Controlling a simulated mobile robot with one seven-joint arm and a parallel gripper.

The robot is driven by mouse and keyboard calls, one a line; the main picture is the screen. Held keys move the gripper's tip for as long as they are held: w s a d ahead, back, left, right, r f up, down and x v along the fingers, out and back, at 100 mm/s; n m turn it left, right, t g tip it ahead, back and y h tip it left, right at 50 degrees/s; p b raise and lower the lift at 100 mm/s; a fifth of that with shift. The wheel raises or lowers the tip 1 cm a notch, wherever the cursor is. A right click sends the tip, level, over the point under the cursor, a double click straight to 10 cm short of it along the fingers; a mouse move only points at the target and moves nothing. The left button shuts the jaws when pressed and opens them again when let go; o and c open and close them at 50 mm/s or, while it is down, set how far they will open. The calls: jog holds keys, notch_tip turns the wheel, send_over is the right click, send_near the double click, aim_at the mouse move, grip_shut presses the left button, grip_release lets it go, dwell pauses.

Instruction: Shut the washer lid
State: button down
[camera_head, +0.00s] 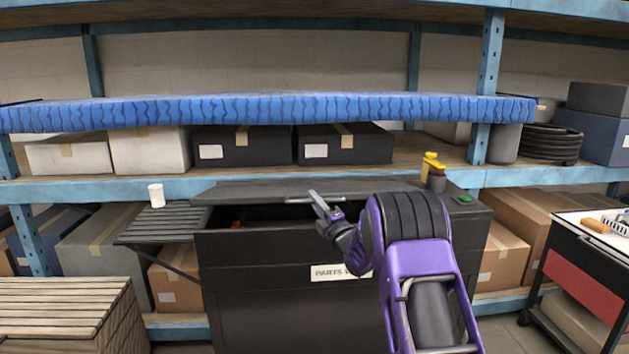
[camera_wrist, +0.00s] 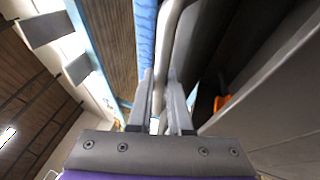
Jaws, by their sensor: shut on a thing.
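The parts washer (camera_head: 240,285) is a dark cabinet with a partly hidden white "PARTS" label on its front. Its dark grey lid (camera_head: 235,190) is tilted and partly open, with a dark gap below its front edge. My gripper (camera_head: 318,203) is at the lid's front edge, on a light grey bar handle (camera_head: 345,197). In the wrist view, the fingers (camera_wrist: 160,85) close around the grey handle bar (camera_wrist: 167,40). Something orange (camera_wrist: 222,102) shows inside the washer. My purple arm hides the cabinet's right front.
A slatted side shelf (camera_head: 165,225) with a white cup (camera_head: 157,195) adjoins the left. A yellow-topped object (camera_head: 433,165) and green button (camera_head: 463,199) sit at the right rear. Racks with boxes stand behind. A red-black cart (camera_head: 585,265) stands right, a wooden crate (camera_head: 65,305) left.

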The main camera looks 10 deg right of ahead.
jog(key=f, duration=0.3)
jog(key=f+n+t+y, duration=0.1)
jog(key=f, duration=0.2)
jog(key=s+f+n+t+y, duration=0.1)
jog(key=f, duration=0.2)
jog(key=shift+f, duration=0.2)
jog(key=shift+f, duration=0.2)
jog(key=c, duration=0.9)
grip_release()
jog(key=shift+f, duration=0.1)
jog(key=shift+o, duration=0.3)
jog(key=v, duration=1.7)
jog(key=shift+s, duration=0.15)
jog(key=shift+d, duration=0.1)
